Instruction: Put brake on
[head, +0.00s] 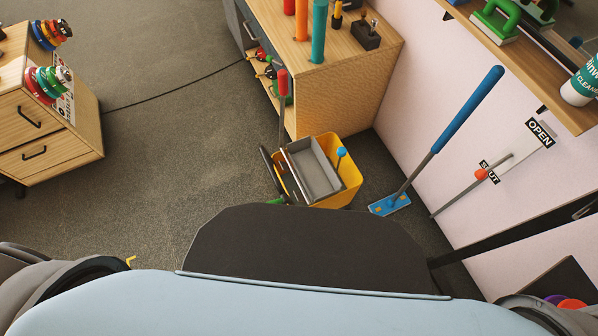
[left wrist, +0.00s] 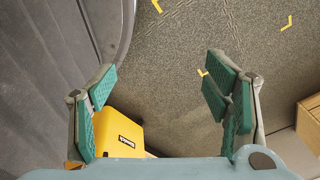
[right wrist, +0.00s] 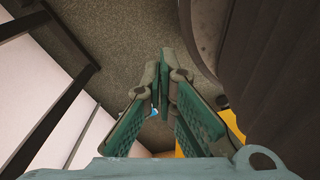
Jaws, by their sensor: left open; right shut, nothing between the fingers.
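I cannot make out a brake in any view. A wooden drawer cabinet (head: 45,130) stands at the left of the head view, with a dark caster (head: 20,190) under its near corner. A yellow bucket (head: 350,178) with a grey wringer (head: 318,170) and a red-topped handle (head: 283,100) stands in the middle. My left gripper (left wrist: 158,80) is open and empty above the floor; a yellow labelled object (left wrist: 118,135) lies beyond its left finger. My right gripper (right wrist: 157,68) is shut and empty. Neither gripper shows in the head view.
A blue-handled mop (head: 440,135) leans on the right wall. A lever with an orange knob (head: 481,174) is by OPEN and SHUT signs. A wooden bench (head: 340,90) stands behind the bucket. A shelf (head: 530,65) is upper right.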

